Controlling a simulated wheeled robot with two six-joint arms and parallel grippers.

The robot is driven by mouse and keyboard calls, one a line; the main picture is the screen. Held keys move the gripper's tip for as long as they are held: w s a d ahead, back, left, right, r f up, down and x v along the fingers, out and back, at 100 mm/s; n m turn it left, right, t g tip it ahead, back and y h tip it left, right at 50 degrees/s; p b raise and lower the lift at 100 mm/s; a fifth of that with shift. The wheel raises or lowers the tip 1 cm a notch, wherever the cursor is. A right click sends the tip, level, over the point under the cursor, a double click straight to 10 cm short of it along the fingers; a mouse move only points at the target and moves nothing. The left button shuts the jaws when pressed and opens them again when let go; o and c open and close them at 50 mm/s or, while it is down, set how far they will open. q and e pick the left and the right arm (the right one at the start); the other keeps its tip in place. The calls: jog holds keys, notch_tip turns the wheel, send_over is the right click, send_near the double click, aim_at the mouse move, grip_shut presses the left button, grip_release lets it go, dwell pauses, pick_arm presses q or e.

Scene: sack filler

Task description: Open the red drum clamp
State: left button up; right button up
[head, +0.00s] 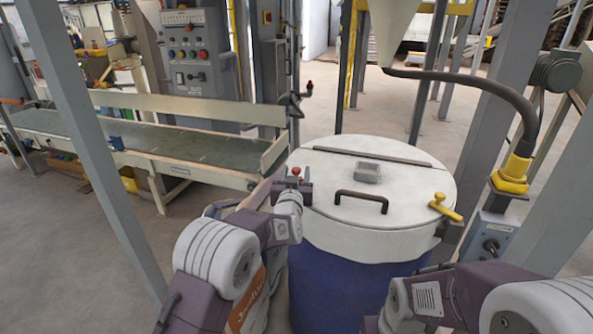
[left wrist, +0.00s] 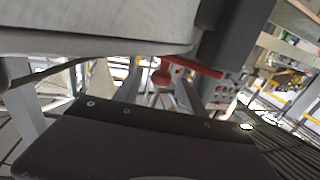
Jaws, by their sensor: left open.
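The red drum clamp (head: 295,171) is at the left edge of the drum's white lid (head: 320,170), its red top showing just beyond my left gripper (head: 292,186). In the left wrist view the clamp shows a red bar (left wrist: 195,67) and a red knob (left wrist: 161,76). My left gripper (left wrist: 155,92) is open, and the knob appears between its fingers; I cannot tell whether they touch it. The blue drum (head: 335,285) stands below the lid. My right arm shows at lower right, but its gripper is out of view.
A yellow clamp (head: 444,207) sits on the lid's right edge. A black handle (head: 361,200) and a grey block (head: 367,172) are on the lid. A conveyor (head: 180,140) stands at left. Grey posts rise on both sides, and a hose (head: 490,85) hangs at right.

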pick_arm(q)
jog(key=shift+w, duration=1.05)
jog(key=shift+d, duration=0.1)
grip_shut()
dwell(0.5)
